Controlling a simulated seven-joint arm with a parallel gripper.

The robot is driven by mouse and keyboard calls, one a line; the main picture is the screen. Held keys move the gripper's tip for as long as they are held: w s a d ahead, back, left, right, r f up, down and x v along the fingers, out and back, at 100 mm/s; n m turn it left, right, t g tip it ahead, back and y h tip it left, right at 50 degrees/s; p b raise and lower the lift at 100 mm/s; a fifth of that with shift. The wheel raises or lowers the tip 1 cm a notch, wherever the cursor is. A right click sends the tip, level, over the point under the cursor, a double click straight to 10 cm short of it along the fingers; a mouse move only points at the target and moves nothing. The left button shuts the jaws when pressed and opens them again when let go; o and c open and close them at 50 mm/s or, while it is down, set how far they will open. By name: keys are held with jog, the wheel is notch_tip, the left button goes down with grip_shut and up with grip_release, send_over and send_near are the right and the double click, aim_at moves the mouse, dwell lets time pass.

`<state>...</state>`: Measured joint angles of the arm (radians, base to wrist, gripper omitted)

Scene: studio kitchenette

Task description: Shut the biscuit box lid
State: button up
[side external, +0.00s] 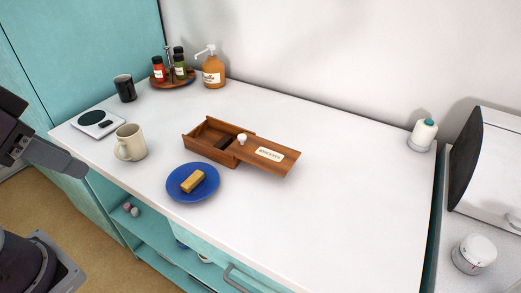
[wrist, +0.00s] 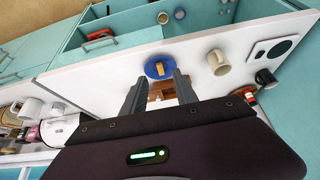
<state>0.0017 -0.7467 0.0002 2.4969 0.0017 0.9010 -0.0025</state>
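The wooden biscuit box (side external: 205,138) stands mid-counter with its left part uncovered and a dark piece (side external: 223,142) inside. Its wooden lid (side external: 283,163), with a pale label and a white knob (side external: 242,138) near its left end, is slid out to the right and overhangs the box's right end. My gripper (side external: 76,165) is at the left edge of the side view, well away from the box. In the wrist view my gripper (wrist: 158,84) is open and empty, and the box (wrist: 154,97) shows between its fingers, partly hidden.
A blue plate (side external: 179,192) with a tan bar (side external: 193,181) sits in front of the box. A beige mug (side external: 131,142), scale (side external: 98,122) and black mug (side external: 125,88) stand left. A bottle tray (side external: 173,83) and soap dispenser (side external: 213,72) are behind.

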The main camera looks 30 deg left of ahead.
jog(key=shift+g, duration=0.4)
jog(key=w, duration=0.1)
jog(key=w+r, duration=0.1)
jog(key=w, duration=0.1)
jog(key=w+r, duration=0.1)
jog(key=w, duration=0.1)
jog(key=shift+d+r, duration=0.15)
jog(key=shift+r, duration=0.05)
grip_shut()
jog(key=w+d+f+y, duration=0.2)
jog(key=w+d, duration=0.3)
jog(key=w, duration=0.5)
jog(key=w+d+f+y, duration=0.15)
jog(key=w+d, duration=0.35)
jog(key=w, duration=0.5)
jog(key=y, duration=0.1)
send_near(247, 143)
jog(key=d+f, duration=0.2)
jog(key=shift+w+d+m, duration=0.4)
jog(key=a, duration=0.1)
jog(key=a+f, duration=0.1)
jog(key=w+a, duration=0.1)
jog(key=shift+a+f, duration=0.15)
jog(key=shift+f, duration=0.05)
jog(key=shift+a+f, duration=0.1)
jog(key=shift+a, duration=0.35)
jog(key=shift+a, duration=0.1)
jog(key=a, duration=1.4)
jog(key=shift+a, duration=0.2)
